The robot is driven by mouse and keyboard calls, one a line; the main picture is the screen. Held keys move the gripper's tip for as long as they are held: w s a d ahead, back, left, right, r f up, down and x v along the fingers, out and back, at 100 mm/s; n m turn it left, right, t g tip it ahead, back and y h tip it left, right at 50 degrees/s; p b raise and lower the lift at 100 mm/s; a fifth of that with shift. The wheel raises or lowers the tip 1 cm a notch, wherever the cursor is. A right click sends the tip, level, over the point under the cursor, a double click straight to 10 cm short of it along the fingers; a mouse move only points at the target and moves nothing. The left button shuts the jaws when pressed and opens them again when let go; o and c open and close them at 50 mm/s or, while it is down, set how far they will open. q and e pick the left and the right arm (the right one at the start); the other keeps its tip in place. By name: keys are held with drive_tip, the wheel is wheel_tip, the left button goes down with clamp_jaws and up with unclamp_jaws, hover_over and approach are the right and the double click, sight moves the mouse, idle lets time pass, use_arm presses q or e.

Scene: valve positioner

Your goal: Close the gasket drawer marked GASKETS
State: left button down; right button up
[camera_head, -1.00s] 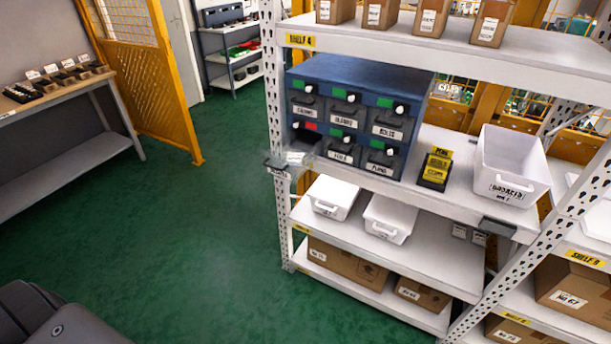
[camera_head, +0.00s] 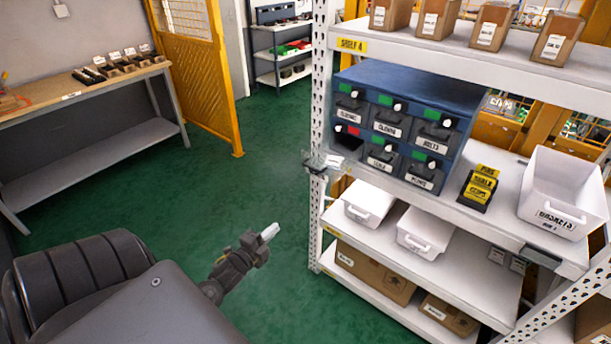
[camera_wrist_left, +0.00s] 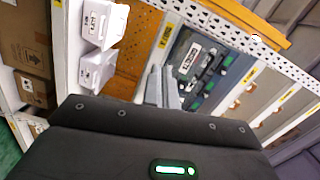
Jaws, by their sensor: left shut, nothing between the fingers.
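A blue drawer cabinet (camera_head: 410,90) stands on the middle shelf, with two rows of small labelled drawers. Its lower-left drawer (camera_head: 325,163) is pulled out past the shelf's front edge. Its label is too small to read, and a red tag (camera_head: 350,131) marks its slot; the other drawers are in and have green tags. My left gripper (camera_head: 268,232) is shut and empty, over the green floor to the left of and below the open drawer, apart from it. In the left wrist view, its fingers (camera_wrist_left: 162,88) point toward the tilted cabinet (camera_wrist_left: 198,85). My right gripper is not in view.
A white perforated rack post (camera_head: 318,120) stands beside the open drawer. White bins (camera_head: 425,232) sit on the shelf below. A yellow-labelled block (camera_head: 479,188) and white bin (camera_head: 563,195) stand right of the cabinet. The floor (camera_head: 260,185) in front is clear.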

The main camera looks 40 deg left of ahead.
use_arm(q)
wheel_tip(320, 180, up, 10)
drive_tip(key=w+d+m+t+h, duration=0.1)
drive_tip(key=m+t, duration=0.2)
drive_tip(key=p, duration=0.5)
approach(311, 168)
drive_tip(key=x, duration=0.5)
drive_tip(key=shift+w, duration=0.1)
drive_tip(key=shift+x, duration=0.75)
drive_tip(key=shift+f, duration=0.15)
